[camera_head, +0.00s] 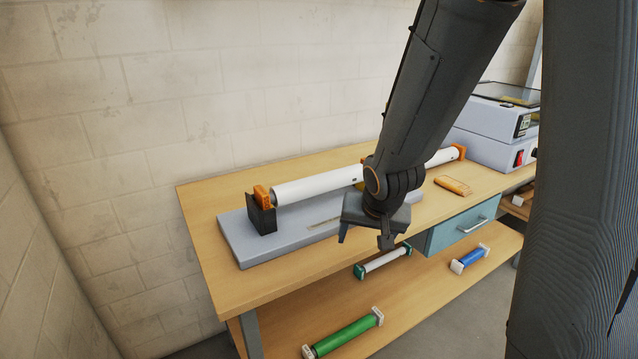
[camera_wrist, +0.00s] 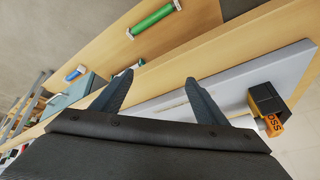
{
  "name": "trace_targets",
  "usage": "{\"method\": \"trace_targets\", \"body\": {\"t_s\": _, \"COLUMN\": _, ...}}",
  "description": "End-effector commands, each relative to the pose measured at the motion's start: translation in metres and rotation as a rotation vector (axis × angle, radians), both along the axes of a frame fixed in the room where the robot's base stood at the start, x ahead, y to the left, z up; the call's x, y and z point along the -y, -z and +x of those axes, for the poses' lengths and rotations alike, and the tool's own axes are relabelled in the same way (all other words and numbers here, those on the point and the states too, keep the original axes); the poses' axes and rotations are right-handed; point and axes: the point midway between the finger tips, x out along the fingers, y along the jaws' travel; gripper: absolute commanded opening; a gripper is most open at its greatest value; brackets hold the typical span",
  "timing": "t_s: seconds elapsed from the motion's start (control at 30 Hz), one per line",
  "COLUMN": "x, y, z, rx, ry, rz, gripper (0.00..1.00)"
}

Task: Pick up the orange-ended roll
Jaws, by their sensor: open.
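The orange-ended roll (camera_head: 315,186) is a long white cylinder with an orange block at each end. It lies along a grey base plate (camera_head: 240,243) on the table, its left end at a black holder (camera_head: 262,217). My arm hides part of its middle. In the wrist view, its orange end block (camera_wrist: 274,125) shows at the right beside the black holder; most of the roll is hidden behind my gripper's body. My gripper (camera_head: 366,238) is open and empty, in front of the roll in the head view. Its two spread fingers show in the wrist view (camera_wrist: 159,78).
A lower shelf holds a white roll with green ends (camera_head: 385,262), a blue roll (camera_head: 470,258) and a green roll (camera_head: 343,335). A blue drawer (camera_head: 462,228) sits under the tabletop. A grey machine (camera_head: 490,135) and a small orange item (camera_head: 453,185) are at right.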

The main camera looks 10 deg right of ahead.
Motion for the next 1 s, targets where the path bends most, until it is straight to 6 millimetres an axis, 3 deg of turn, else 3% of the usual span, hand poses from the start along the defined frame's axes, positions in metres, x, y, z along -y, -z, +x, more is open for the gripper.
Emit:
{"method": "trace_targets", "body": {"t_s": 0.1, "x": 0.013, "y": -0.006, "z": 0.058, "rx": 0.188, "ry": 0.145, "rz": 0.142, "gripper": 0.67}}
{"method": "trace_targets", "body": {"t_s": 0.2, "x": 0.012, "y": -0.016, "z": 0.098, "rx": 0.320, "ry": 0.235, "rz": 0.319, "gripper": 0.67}}
{"method": "trace_targets", "body": {"t_s": 0.33, "x": 0.004, "y": -0.029, "z": 0.134, "rx": 0.423, "ry": 0.312, "rz": 0.588, "gripper": 0.67}}
{"method": "trace_targets", "body": {"t_s": 0.6, "x": -0.016, "y": -0.049, "z": 0.157, "rx": 0.432, "ry": 0.375, "rz": 1.010, "gripper": 0.67}}
{"method": "trace_targets", "body": {"t_s": 1.0, "x": -0.032, "y": -0.044, "z": 0.182, "rx": 0.416, "ry": 0.383, "rz": 1.091, "gripper": 0.67}}
